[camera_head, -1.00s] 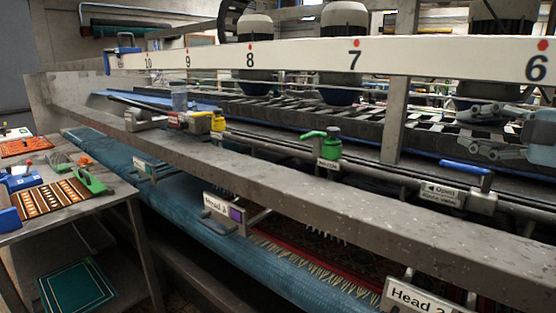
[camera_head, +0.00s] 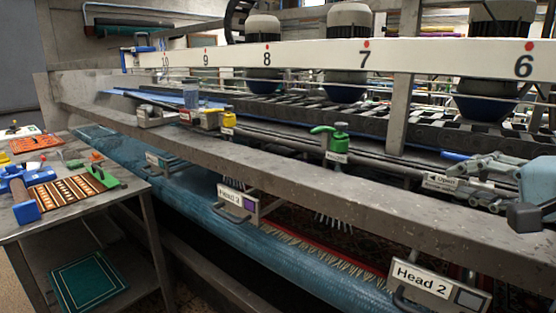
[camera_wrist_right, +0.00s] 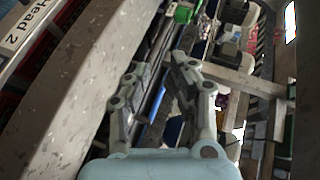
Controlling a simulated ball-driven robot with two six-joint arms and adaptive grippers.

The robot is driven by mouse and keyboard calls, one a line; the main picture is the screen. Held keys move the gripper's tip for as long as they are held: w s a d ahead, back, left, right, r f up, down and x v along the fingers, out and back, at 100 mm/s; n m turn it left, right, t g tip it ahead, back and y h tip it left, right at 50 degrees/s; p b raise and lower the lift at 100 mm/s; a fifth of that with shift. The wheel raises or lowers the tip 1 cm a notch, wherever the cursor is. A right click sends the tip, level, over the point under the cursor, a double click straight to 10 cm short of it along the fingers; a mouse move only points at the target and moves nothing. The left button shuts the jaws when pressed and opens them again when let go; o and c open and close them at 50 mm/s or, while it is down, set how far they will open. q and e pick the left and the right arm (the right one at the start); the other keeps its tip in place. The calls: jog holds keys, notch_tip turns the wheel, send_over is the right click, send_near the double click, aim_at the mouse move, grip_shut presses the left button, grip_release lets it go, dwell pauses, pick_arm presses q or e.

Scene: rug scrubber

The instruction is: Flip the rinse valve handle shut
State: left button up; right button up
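The rinse valve has a blue handle (camera_head: 456,156) on the grey pipe rail at the right of the head view. A label (camera_head: 444,183) reading "Open" sits just below it. My right gripper (camera_head: 466,177) comes in from the right and overlaps the valve, hiding part of the handle and label. Its fingers are spread apart in the right wrist view (camera_wrist_right: 160,72). I cannot tell whether they touch the handle. My left gripper is not in view.
A long grey beam (camera_head: 300,185) runs in front of the rail. A green valve handle (camera_head: 328,129) and a yellow fitting (camera_head: 228,120) stand further left along the rail. A white numbered bar (camera_head: 310,57) spans above. A side table (camera_head: 85,215) with tools stands at left.

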jog(key=s+a+f+n+g+h, duration=0.1)
jog(key=s+f+n+g+h, duration=0.2)
jog(key=s+f+n+g, duration=0.6)
jog(key=s+a+f+n+g+h, duration=0.1)
jog(key=s+f+n+h, duration=0.25)
jog(key=s+f, duration=1.05)
jog(key=s+d+f+b, duration=0.1)
jog(key=f+b, duration=0.2)
jog(key=f, duration=0.6)
jog(key=s+d+f+g+b, duration=0.1)
jog(key=s+f+b, duration=0.1)
jog(key=f, duration=0.8)
jog(key=s+d+f+b, duration=0.1)
jog(key=f+b, duration=0.2)
jog(key=f, duration=0.6)
jog(key=s+f+b, duration=0.3)
jog(key=s+f, duration=0.7)
jog(key=f, duration=0.2)
jog(key=s+f+g+b, duration=0.1)
jog(key=s+f+b, duration=0.3)
jog(key=s+f, duration=0.6)
notch_tip(320, 180, down, 3)
jog(key=shift+d+f+g+y, duration=0.2)
jog(key=shift+d+g+y, duration=0.15)
jog(key=shift+y, duration=0.1)
